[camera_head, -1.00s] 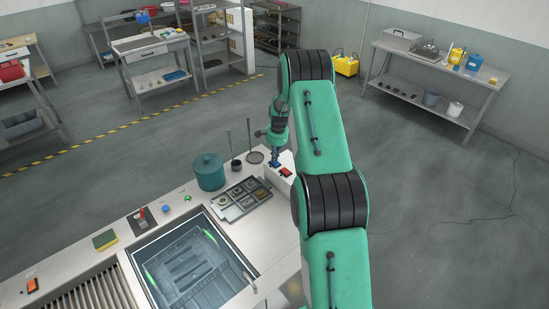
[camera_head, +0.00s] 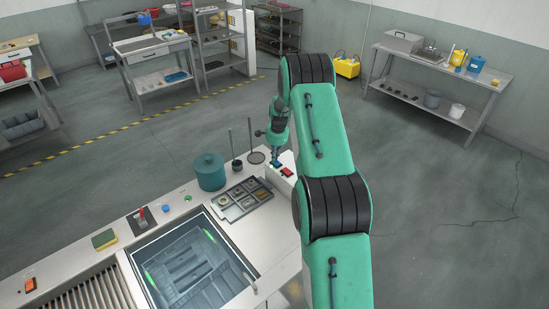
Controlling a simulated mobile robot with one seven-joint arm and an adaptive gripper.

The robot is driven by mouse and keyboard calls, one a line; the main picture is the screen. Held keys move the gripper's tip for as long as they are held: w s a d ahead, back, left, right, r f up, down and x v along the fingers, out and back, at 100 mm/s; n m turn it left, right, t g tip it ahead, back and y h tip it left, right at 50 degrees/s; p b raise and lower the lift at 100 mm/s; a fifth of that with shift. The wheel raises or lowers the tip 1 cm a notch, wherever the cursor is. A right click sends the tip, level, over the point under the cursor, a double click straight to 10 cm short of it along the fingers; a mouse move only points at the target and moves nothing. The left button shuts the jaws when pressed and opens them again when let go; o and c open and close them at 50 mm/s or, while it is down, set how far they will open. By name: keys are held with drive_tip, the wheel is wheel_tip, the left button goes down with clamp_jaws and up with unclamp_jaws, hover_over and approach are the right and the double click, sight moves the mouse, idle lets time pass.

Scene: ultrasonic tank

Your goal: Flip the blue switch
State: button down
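A white control box (camera_head: 284,180) stands at the right end of the tank's counter. The blue switch (camera_head: 276,165) is on its sloped top, beside a red switch (camera_head: 286,172). Only a small part of the blue switch shows, and its tilt is too small to read. My gripper (camera_head: 276,153) points down right over the blue switch, touching it or just above it; I cannot tell which. The fingers are small and partly hidden, so their opening is unclear.
Left of the box are a compartment tray (camera_head: 241,202), a teal pot (camera_head: 209,172) and thin upright rods on stands (camera_head: 255,157). The open ultrasonic tank (camera_head: 190,265) is in front. My green arm hides the counter's right side.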

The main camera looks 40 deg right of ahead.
sight(278, 163)
drive_tip(key=shift+s+a+f, duration=0.15)
drive_tip(key=shift+s+f, duration=0.25)
drive_tip(key=shift+s, duration=0.25)
drive_tip(key=shift+s+a+f, duration=0.1)
drive_tip(key=shift+s+f, duration=0.25)
drive_tip(key=shift+s, duration=0.25)
drive_tip(key=shift+r, duration=0.65)
wheel_tip(278, 163, up, 14)
drive_tip(key=shift+s+d, duration=0.2)
drive_tip(key=shift+s, duration=0.2)
drive_tip(key=shift+w+r, duration=0.25)
drive_tip(key=shift+w, duration=0.1)
